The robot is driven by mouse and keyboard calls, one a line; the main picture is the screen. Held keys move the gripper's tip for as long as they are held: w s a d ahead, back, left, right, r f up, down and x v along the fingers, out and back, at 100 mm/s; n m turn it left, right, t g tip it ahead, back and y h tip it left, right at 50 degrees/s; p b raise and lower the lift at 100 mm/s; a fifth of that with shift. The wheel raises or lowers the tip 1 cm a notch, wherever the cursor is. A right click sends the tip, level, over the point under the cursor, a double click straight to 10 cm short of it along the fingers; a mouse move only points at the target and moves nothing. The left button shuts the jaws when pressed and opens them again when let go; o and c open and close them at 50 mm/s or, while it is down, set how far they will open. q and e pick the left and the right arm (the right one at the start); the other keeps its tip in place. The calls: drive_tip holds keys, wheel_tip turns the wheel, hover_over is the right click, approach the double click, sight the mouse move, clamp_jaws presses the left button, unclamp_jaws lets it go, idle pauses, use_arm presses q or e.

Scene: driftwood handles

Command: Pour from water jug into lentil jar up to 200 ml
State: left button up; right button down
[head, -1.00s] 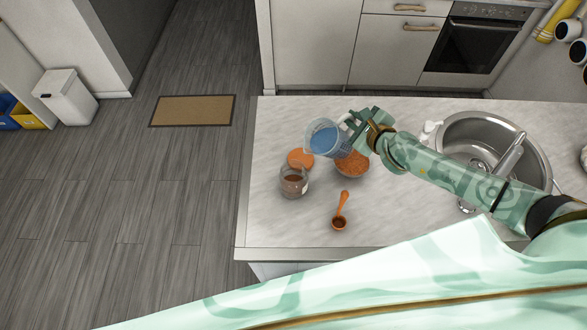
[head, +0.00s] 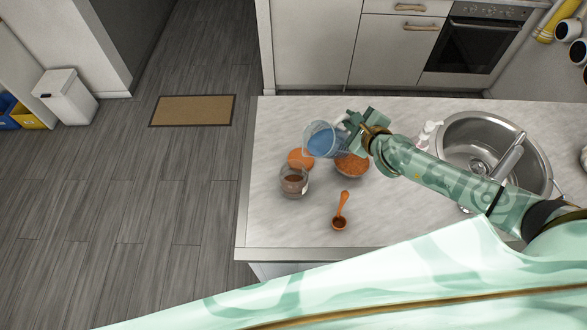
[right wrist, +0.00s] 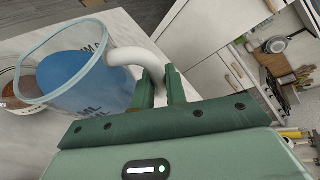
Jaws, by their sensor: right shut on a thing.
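The water jug (head: 322,141) is a clear jug with blue water, held in the air above the counter and tilted to the left. In the right wrist view the jug (right wrist: 85,75) shows its white handle between my fingers. My right gripper (head: 350,122) is shut on that handle; it also shows in the right wrist view (right wrist: 160,88). The lentil jar (head: 294,182) is a glass jar with brown contents, standing open on the counter, below and left of the jug. No water stream shows. My left gripper is not in view.
An orange lid (head: 300,158) lies behind the jar, partly under the jug. A bowl of orange lentils (head: 353,167) stands to the right. An orange scoop (head: 341,211) lies in front. The sink (head: 480,145) is at the right. The counter's left side is clear.

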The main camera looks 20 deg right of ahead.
drive_tip(key=shift+s+a+r, duration=0.15)
drive_tip(key=shift+s+r, duration=0.1)
drive_tip(key=shift+s, duration=0.05)
drive_tip(key=shift+w+a, duration=0.1)
drive_tip(key=shift+w, duration=0.15)
drive_tip(key=shift+s+a+r+n, duration=0.1)
drive_tip(key=shift+s+n, duration=0.2)
drive_tip(key=shift+w, duration=0.3)
drive_tip(key=shift+s+a+h, duration=0.15)
drive_tip(key=shift+s+h, duration=0.2)
drive_tip(key=shift+h, duration=0.05)
drive_tip(key=shift+w, duration=0.3)
drive_tip(key=shift+s+a+r+n, duration=0.1)
drive_tip(key=shift+s+n, duration=0.2)
drive_tip(key=shift+s, duration=0.05)
drive_tip(key=shift+w, duration=0.3)
